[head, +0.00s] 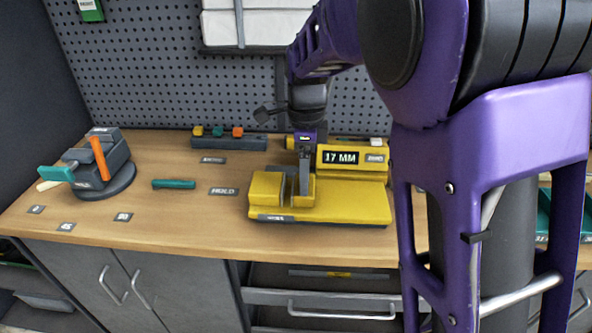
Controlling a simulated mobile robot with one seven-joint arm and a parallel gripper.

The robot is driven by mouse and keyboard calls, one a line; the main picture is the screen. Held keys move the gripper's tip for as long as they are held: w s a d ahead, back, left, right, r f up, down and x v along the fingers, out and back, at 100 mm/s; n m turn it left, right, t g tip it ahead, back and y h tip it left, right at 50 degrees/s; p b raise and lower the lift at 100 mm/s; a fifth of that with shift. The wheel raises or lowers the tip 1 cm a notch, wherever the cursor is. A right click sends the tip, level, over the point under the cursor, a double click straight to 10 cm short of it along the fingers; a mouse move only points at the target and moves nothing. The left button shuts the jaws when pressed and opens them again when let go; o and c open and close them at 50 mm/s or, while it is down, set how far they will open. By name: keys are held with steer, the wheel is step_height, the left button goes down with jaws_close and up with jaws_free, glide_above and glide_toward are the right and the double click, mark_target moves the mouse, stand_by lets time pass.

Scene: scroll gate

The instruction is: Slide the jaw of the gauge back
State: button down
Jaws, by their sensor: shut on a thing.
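The yellow gauge (345,208) sits on the wooden bench, right of the middle. Its display (341,157) reads 17 MM. A yellow block (266,189) stands at the left end of its base. The sliding jaw (301,190) stands just right of that block, with a narrow gap between them. My gripper (303,172) reaches down from above and is shut on the jaw. Its fingers hide part of the jaw, and the exact contact is too small to see.
A grey vise-like fixture (97,160) with orange and teal handles stands at the left. A teal bar (174,184) and a HOLD label (224,191) lie between it and the gauge. A dark rack (229,142) stands at the back before the pegboard (150,80). The front left bench is mostly clear.

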steer(key=d+p, duration=0.1)
steer(key=d, duration=0.7)
steer(key=shift+d, duration=0.35)
jaws_free()
steer(key=shift+d, duration=0.1)
steer(key=shift+r, duration=0.1)
step_height(320, 180, up, 17)
steer(key=p, duration=0.2)
steer(key=shift+p, duration=0.4)
